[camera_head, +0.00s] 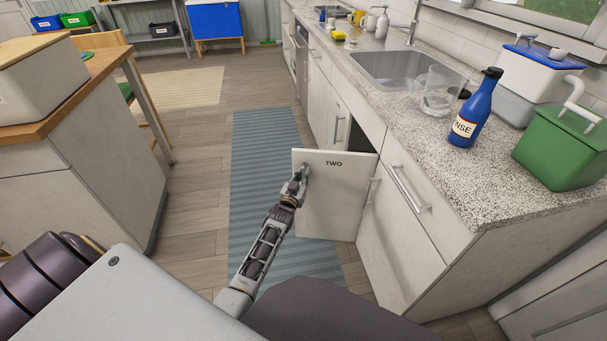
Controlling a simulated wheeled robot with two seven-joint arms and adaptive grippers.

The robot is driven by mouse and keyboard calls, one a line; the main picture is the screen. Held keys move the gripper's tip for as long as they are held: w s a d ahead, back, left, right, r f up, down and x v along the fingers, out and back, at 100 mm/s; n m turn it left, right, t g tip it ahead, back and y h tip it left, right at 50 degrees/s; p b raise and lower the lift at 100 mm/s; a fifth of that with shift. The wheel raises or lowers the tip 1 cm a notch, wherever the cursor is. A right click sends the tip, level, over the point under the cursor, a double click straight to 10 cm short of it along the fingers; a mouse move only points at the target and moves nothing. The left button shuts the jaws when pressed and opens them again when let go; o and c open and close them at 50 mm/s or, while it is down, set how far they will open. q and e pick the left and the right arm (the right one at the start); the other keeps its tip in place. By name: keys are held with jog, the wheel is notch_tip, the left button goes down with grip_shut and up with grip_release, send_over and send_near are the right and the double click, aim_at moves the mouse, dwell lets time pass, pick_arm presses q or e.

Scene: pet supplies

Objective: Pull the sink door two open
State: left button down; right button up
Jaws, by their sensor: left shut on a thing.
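The sink door two (335,200), a white panel marked "TWO", stands swung out from the cabinet under the sink, over the blue rug. A dark gap of the cabinet inside shows behind its upper right. My left gripper (301,175) is at the door's upper left, shut on its handle, which the fingers mostly hide. My left arm reaches up to it from the bottom of the view. My right gripper is not in view.
The counter with the metal sink (385,68) runs along the right. A glass (438,90), a blue bottle (476,108) and a green container (562,146) stand on it. The striped rug (265,150) is clear left of the door. A wood-topped cabinet (100,66) stands at left.

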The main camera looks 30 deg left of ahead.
pick_arm(q)
jog(key=shift+s, duration=0.15)
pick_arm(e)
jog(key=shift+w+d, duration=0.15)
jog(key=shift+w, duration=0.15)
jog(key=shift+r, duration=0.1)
pick_arm(q)
jog(key=c, duration=1.8)
grip_release()
jog(key=shift+o, duration=0.2)
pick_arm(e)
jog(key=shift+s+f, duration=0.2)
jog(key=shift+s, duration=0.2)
pick_arm(q)
jog(key=shift+s, duration=0.15)
